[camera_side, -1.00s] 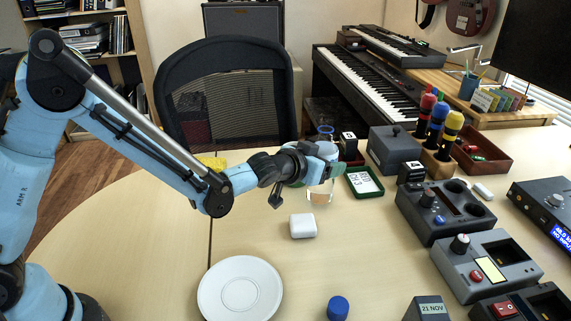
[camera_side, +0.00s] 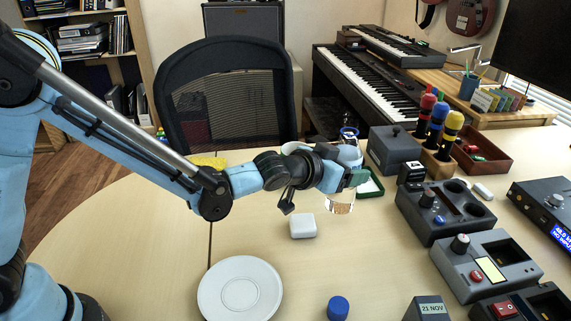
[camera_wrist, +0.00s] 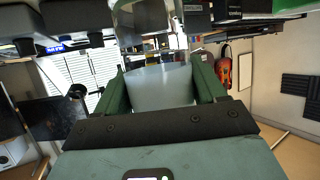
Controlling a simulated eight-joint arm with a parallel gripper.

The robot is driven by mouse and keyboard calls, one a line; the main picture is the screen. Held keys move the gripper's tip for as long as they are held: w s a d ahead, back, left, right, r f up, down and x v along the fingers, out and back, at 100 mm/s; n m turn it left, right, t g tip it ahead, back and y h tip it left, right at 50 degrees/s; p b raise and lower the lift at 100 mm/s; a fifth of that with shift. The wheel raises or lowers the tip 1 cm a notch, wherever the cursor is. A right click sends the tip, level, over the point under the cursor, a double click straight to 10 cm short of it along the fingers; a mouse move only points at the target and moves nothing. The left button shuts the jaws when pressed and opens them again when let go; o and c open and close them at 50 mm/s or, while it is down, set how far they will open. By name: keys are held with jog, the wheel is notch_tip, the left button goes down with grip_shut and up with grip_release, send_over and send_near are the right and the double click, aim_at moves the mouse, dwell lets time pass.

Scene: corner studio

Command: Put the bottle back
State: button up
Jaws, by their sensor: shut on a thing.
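A clear, see-through bottle (camera_side: 341,204) is between the fingers of my gripper (camera_side: 352,178), right of the middle in the side view. My gripper is shut on it, and the hand hides much of its body. Its lower part shows below the fingers; I cannot tell whether its base touches the table. In the wrist view the bottle (camera_wrist: 160,88) is a pale translucent cylinder between two green fingers.
A white case (camera_side: 303,226), a white plate (camera_side: 240,291) and a blue cap (camera_side: 338,308) are on the table. A green-rimmed tray (camera_side: 371,184) is close behind the bottle. Dark devices, one with round wells (camera_side: 455,187), and a rack of coloured bottles (camera_side: 440,139) stand right.

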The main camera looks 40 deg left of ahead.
jog(key=s+d+r+m+g+h, duration=0.1)
jog(key=s+d+r+m+h, duration=0.15)
jog(key=s+d, duration=0.4)
jog(key=s+d+r+m+g+h, duration=0.1)
jog(key=s+d+r+m+h, duration=0.1)
jog(key=s+d+r, duration=0.35)
jog(key=w+a+f, duration=0.4)
jog(key=w+f, duration=0.5)
jog(key=f, duration=0.3)
jog(key=shift+f, duration=0.2)
jog(key=o, duration=1.3)
jog(key=shift+h, duration=0.25)
jog(key=shift+r, duration=0.1)
